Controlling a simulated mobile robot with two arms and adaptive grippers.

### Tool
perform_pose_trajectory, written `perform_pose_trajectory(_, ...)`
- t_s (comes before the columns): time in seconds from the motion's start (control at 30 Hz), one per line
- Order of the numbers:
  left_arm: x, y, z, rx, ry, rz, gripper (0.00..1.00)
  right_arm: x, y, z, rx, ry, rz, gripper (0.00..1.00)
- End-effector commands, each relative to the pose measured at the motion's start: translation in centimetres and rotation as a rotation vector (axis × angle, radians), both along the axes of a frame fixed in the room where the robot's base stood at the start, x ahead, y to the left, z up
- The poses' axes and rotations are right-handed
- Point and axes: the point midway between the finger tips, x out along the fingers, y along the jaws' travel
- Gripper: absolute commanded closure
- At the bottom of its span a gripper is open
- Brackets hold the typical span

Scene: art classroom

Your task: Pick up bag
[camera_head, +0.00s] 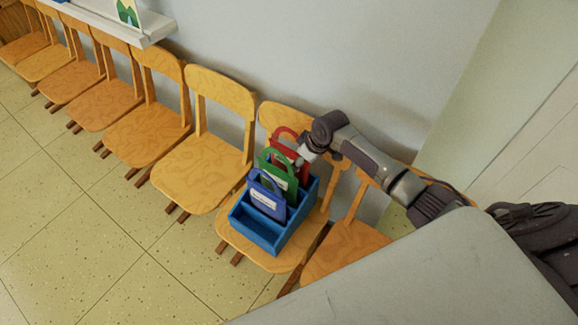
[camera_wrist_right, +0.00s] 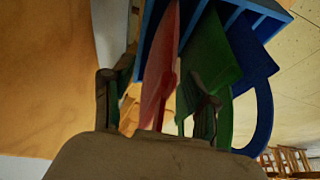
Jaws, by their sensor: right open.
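Three flat bags with loop handles, a blue one (camera_head: 266,198), a green one (camera_head: 277,177) and a red one (camera_head: 283,150), stand upright in a blue divided box (camera_head: 259,232) on a wooden chair. My right gripper (camera_head: 302,156) is at the red bag, at the wall end of the row. In the right wrist view my right gripper (camera_wrist_right: 157,88) is open, with the red bag (camera_wrist_right: 160,65) between its fingers. The green bag (camera_wrist_right: 208,62) is close by the right finger, and the blue bag (camera_wrist_right: 252,60) lies beyond. My left gripper is out of view.
A row of wooden chairs (camera_head: 205,170) runs along the wall to the left, and another chair (camera_head: 345,248) stands right of the box. A white shelf (camera_head: 135,30) is at upper left. The tiled floor (camera_head: 90,220) in front is clear.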

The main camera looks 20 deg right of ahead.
Motion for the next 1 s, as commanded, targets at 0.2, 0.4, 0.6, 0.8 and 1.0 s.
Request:
perform_pose_trajectory(0.2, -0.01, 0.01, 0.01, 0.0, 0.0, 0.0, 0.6, 0.0, 0.01, 0.02, 0.0, 0.0, 0.001, 0.5)
perform_pose_trajectory(0.4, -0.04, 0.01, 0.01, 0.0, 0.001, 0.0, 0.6, -0.01, 0.0, 0.03, 0.0, 0.0, 0.0, 0.83)
perform_pose_trajectory(0.6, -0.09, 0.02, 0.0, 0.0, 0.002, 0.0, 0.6, -0.03, 0.0, 0.03, 0.0, 0.0, 0.0, 1.0)
perform_pose_trajectory(0.8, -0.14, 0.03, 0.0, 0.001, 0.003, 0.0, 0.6, 0.01, 0.01, 0.09, 0.001, -0.001, 0.0, 1.0)
perform_pose_trajectory(1.0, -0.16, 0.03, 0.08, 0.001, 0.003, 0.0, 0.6, 0.09, -0.01, 0.78, 0.001, -0.004, 0.001, 1.0)
